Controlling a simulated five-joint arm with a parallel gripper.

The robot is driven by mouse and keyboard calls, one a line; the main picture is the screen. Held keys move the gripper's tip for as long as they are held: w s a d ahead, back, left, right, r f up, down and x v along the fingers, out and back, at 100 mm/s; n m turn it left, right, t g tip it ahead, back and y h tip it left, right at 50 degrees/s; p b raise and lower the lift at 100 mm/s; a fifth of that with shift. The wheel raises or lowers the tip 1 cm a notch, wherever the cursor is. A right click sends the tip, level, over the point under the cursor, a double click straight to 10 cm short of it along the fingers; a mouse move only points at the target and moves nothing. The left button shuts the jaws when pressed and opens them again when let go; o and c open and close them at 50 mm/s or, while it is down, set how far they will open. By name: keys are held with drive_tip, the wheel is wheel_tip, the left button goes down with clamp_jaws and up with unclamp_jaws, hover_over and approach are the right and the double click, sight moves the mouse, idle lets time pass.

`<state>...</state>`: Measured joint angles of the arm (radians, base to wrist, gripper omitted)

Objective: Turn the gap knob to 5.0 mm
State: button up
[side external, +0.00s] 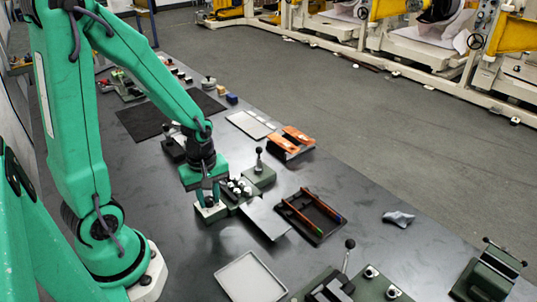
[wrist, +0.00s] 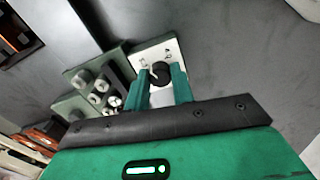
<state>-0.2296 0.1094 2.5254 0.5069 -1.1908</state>
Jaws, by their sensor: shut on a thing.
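The gap knob (wrist: 160,72) is a small round black knob with a pale pointer line, on a white dial plate (wrist: 150,52) with small dark markings too small to read. The pointer lies toward the left in the wrist view. My gripper (wrist: 161,82) has one green finger on each side of the knob and is shut on it. In the side external view my gripper (side external: 208,193) points straight down over the white dial plate (side external: 206,214), at the near end of a grey-green roller device (side external: 236,190). The fingers mostly hide the knob there.
A lever with a black ball (side external: 259,160) stands right behind the rollers. A flat grey sheet (side external: 267,220) and a dark tray with red-brown bars (side external: 314,215) lie to the right. A pale tray (side external: 250,280) lies in front.

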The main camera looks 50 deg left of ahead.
sight(209, 199)
drive_tip(key=shift+n, duration=1.7)
drive_tip(key=o, duration=1)
drive_tip(key=shift+r, duration=0.2)
drive_tip(key=shift+r, duration=3.7)
